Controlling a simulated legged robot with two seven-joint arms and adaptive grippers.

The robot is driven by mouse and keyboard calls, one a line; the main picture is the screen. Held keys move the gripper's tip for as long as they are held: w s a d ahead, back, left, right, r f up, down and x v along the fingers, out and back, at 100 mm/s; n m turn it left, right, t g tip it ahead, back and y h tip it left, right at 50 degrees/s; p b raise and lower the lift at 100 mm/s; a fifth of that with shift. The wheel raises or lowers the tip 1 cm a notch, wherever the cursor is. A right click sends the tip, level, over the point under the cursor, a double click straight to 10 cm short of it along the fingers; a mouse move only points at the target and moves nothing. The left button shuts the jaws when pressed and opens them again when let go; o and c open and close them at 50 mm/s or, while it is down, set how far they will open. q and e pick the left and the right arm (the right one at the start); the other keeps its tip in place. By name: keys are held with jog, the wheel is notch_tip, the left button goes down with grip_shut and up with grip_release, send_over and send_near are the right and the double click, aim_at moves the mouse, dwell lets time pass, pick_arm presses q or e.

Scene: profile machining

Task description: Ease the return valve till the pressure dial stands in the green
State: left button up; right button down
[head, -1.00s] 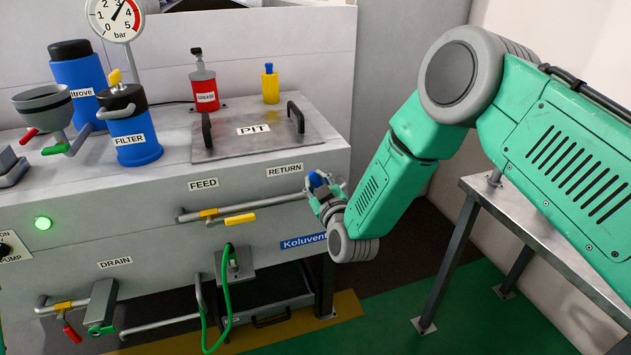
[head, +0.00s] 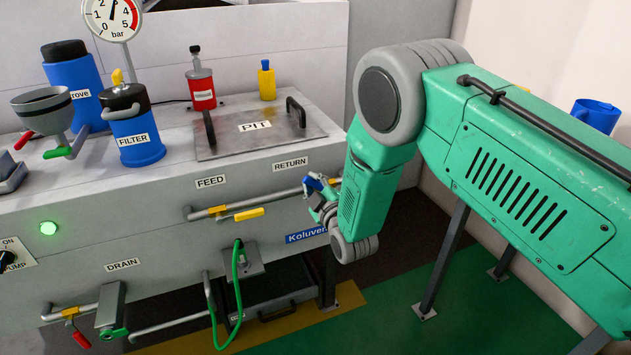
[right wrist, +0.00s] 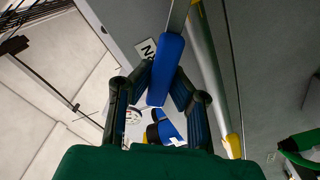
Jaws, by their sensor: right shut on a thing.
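The return valve's blue handle (head: 312,183) sits at the right end of the upper pipe, below the RETURN label (head: 290,164). My right gripper (head: 322,192) is shut on it. In the right wrist view the blue handle (right wrist: 165,70) lies between the dark fingers of my right gripper (right wrist: 166,85). The pressure dial (head: 112,15) is at the top left of the head view, its upper rim cut off. Its needle points nearly straight up, between 2 and 3 and short of the red band. No green band can be made out. My left gripper is out of view.
The grey machine bench carries a PIT cover (head: 254,142), a blue FILTER pot (head: 137,140), a red can (head: 201,88) and a yellow bottle (head: 266,82). A yellow feed lever (head: 248,214) is left of my gripper. A green hose (head: 238,290) hangs below.

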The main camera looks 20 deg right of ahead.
jog(key=shift+s+a+f, duration=0.2)
jog(key=shift+a+f, duration=0.2)
jog(key=c, duration=1.6)
grip_release()
jog(key=shift+o, duration=0.7)
jog(key=shift+d+r, duration=0.15)
jog(key=shift+d, duration=0.05)
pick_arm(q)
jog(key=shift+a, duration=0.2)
pick_arm(e)
jog(key=shift+d, duration=0.25)
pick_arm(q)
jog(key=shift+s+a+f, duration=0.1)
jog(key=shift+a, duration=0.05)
pick_arm(e)
jog(key=s, duration=1.2)
jog(key=shift+d, duration=0.2)
